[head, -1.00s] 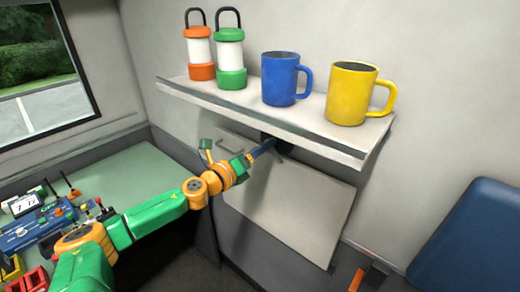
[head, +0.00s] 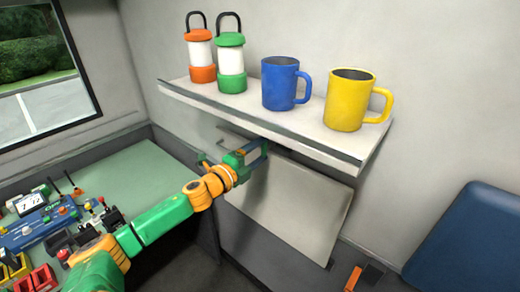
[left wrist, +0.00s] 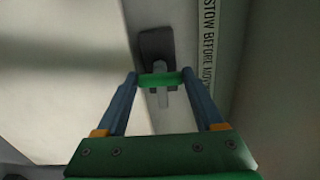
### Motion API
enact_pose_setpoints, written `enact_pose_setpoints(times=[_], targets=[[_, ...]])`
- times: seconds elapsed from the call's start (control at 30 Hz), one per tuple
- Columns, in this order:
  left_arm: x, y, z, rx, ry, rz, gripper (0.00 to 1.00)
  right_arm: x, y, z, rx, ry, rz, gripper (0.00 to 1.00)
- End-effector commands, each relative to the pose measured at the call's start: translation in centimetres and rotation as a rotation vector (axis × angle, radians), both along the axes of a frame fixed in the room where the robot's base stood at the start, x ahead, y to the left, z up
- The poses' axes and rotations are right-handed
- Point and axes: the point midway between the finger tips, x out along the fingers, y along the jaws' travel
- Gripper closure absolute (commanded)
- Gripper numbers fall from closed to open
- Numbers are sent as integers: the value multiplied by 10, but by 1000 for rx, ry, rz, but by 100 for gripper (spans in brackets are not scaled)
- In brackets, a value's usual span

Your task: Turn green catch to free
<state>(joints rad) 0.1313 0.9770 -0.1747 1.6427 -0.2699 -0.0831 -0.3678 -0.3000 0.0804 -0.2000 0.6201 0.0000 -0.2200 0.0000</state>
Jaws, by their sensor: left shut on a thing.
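The green catch (left wrist: 160,80) shows in the left wrist view as a short green bar lying crosswise between my fingertips, in front of a dark mount (left wrist: 157,44) with a pale stem below. My left gripper (left wrist: 159,79) is shut on it, one blue finger at each end. In the head view my left gripper (head: 262,149) is just under the shelf, at the top edge of a pale hanging panel (head: 285,205). The catch is hidden there by the gripper and shelf. My right gripper is not in view.
The shelf (head: 270,122) above holds an orange lantern (head: 201,53), a green lantern (head: 230,58), a blue mug (head: 279,85) and a yellow mug (head: 347,100). A label strip (left wrist: 207,45) runs beside the catch. A cluttered green desk (head: 125,178) is at left.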

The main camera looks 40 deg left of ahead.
Motion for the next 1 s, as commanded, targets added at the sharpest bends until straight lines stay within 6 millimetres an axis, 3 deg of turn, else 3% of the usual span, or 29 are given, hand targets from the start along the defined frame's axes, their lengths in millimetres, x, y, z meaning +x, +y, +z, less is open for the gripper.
enact_pose_setpoints(times=[0.7, 0.73, 0.83, 1.0], targets=[[0, 0, 0, -67, 5, 0, 86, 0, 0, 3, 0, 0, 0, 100], [0, 0, 0, -67, 5, 0, 25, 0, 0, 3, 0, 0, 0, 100], [0, 0, 0, -67, 5, 0, 0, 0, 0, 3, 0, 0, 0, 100], [0, 0, 0, -65, 5, 0, 0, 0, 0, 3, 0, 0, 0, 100]])
